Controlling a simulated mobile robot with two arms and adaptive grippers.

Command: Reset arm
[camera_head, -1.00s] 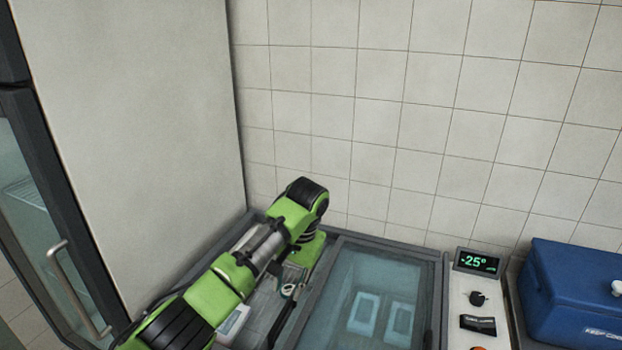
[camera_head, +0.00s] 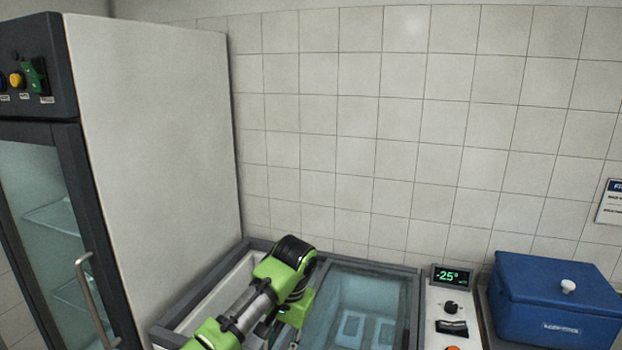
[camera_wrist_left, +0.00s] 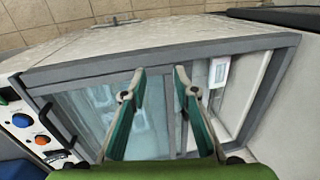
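My left arm reaches over a chest freezer (camera_head: 175,336) in the head view. Its gripper is mostly hidden there by the arm and the picture's lower edge. In the left wrist view my left gripper (camera_wrist_left: 159,84) shows two green fingers with a gap between the tips and nothing held. The fingers are over the freezer, near the edge of its sliding glass lid (camera_wrist_left: 85,95). My right gripper is in neither view.
A tall glass-door fridge (camera_head: 165,150) stands left of the freezer. The freezer's control panel (camera_head: 452,305) reads -25. A blue cooler box (camera_head: 550,300) is at the right. A pale package (camera_wrist_left: 218,70) lies in the freezer's open part. A tiled wall (camera_head: 400,130) closes off the back.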

